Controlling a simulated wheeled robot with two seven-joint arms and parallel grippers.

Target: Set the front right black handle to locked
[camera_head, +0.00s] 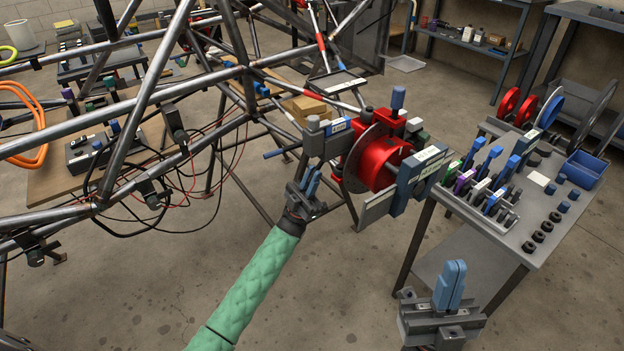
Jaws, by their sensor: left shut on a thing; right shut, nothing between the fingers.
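A dark grey-black handle (314,139) with a small knob on top hangs at the left side of the red hub assembly (377,160) at the chassis corner. Its lower end reaches my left gripper (311,181), at the end of the green-sleeved arm. The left gripper's blue fingers are shut on what looks like this lower end, though the contact is small and partly hidden. I cannot read the handle's label or lock state. My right gripper (451,280) is at the lower right, its blue fingers shut and empty, away from the hub.
Chassis tubes (140,90) and loose wires fill the left. A grey table (490,232) with several blue-handled tools, black rings and a blue bin (584,169) stands right of the hub. A wall shelf (465,42) is behind. The floor around the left arm is clear.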

